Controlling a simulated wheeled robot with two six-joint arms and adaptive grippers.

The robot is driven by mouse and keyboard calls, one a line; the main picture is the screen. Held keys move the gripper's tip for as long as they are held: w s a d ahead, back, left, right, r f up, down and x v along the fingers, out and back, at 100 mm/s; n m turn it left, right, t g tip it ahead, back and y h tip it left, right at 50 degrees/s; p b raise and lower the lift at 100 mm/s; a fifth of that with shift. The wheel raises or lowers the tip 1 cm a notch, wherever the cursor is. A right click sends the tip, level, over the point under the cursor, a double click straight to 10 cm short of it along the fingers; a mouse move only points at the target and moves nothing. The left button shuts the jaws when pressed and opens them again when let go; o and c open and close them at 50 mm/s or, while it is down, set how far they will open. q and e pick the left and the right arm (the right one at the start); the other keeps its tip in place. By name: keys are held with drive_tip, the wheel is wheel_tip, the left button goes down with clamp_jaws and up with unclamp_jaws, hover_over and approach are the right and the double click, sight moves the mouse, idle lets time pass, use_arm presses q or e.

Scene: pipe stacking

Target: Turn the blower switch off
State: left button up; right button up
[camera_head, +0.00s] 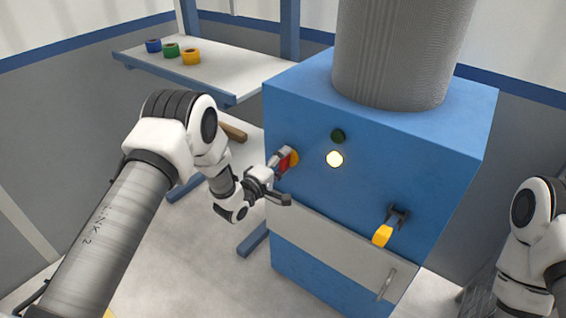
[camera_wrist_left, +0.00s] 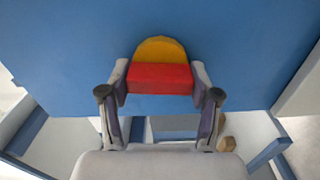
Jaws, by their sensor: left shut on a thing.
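The blower switch shows on the upper left of the blue cabinet's front as a red handle (camera_head: 285,163) on a yellow round base (camera_head: 294,156). In the left wrist view the red handle (camera_wrist_left: 160,78) lies straight across below the yellow base (camera_wrist_left: 160,50). My left gripper (camera_head: 281,175) is at the switch, with its fingers (camera_wrist_left: 160,92) closed on either side of the red handle. A dark green lamp (camera_head: 338,136) and a lit pale-yellow lamp (camera_head: 335,159) sit right of the switch. My right arm shows at the right edge; its gripper is out of view.
The blue cabinet (camera_head: 450,140) carries a thick grey pipe (camera_head: 400,50) on top. A yellow-handled lever (camera_head: 383,235) sticks out lower right on its front. A shelf (camera_head: 215,75) holding blue, green and yellow rings stands at the back left.

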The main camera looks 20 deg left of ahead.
use_arm(q)
drive_tip(key=shift+w+r+n, duration=0.1)
drive_tip(key=shift+r+n, duration=0.1)
drive_tip(key=shift+n, duration=0.4)
drive_tip(key=o, duration=1.1)
drive_tip(key=shift+o, duration=0.2)
drive_tip(key=shift+f, duration=0.15)
drive_tip(key=v, duration=1.2)
